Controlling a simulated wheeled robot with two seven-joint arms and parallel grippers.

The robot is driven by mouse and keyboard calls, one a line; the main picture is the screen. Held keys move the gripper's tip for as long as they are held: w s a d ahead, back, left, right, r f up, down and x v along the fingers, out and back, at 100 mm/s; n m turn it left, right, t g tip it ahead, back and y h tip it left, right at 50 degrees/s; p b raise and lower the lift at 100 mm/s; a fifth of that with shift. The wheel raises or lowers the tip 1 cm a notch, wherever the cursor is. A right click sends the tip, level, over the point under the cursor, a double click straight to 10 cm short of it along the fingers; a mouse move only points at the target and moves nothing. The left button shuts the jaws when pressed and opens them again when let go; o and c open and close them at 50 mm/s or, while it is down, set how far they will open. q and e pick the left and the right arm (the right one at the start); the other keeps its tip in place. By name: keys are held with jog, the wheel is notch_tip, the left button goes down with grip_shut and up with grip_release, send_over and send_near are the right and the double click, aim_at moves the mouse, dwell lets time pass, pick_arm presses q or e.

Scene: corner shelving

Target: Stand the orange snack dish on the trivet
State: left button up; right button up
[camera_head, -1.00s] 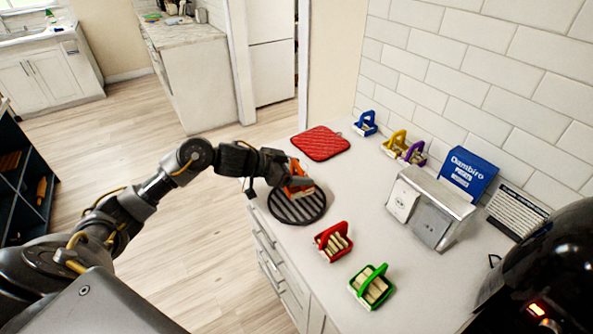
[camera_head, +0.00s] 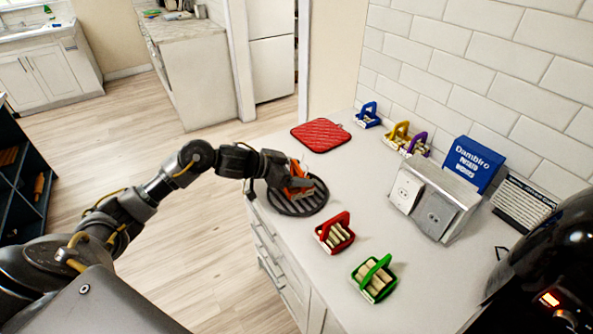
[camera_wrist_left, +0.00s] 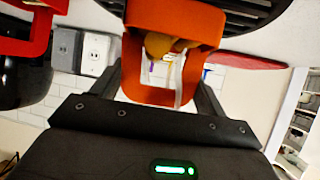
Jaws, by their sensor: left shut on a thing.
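The orange snack dish (camera_head: 297,190) is in my left gripper (camera_head: 285,175), which is shut on it. In the head view the dish is over the dark ribbed round trivet (camera_head: 313,204), near the counter's left edge. I cannot tell whether the dish touches the trivet. In the left wrist view the orange dish (camera_wrist_left: 172,45) fills the space in front of the jaws (camera_wrist_left: 165,95), with its contents partly showing, and the trivet (camera_wrist_left: 245,12) shows behind it. My right gripper is not in view.
A red dish (camera_head: 334,233) and a green dish (camera_head: 374,278) stand nearer on the counter. A red pot holder (camera_head: 320,135) lies behind the trivet. Blue (camera_head: 368,114), yellow (camera_head: 397,135) and purple (camera_head: 417,144) dishes stand along the wall. A metal outlet box (camera_head: 432,205) is at right.

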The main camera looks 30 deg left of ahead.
pick_arm(q)
jog(key=shift+p, duration=0.3)
dwell(0.5)
jog(key=o, duration=1.8)
jog(key=shift+s, duration=0.1)
jog(key=shift+f, duration=0.15)
jog(key=shift+a, duration=0.1)
jog(key=shift+b+v, duration=0.95)
jog(key=shift+v, duration=4.45)
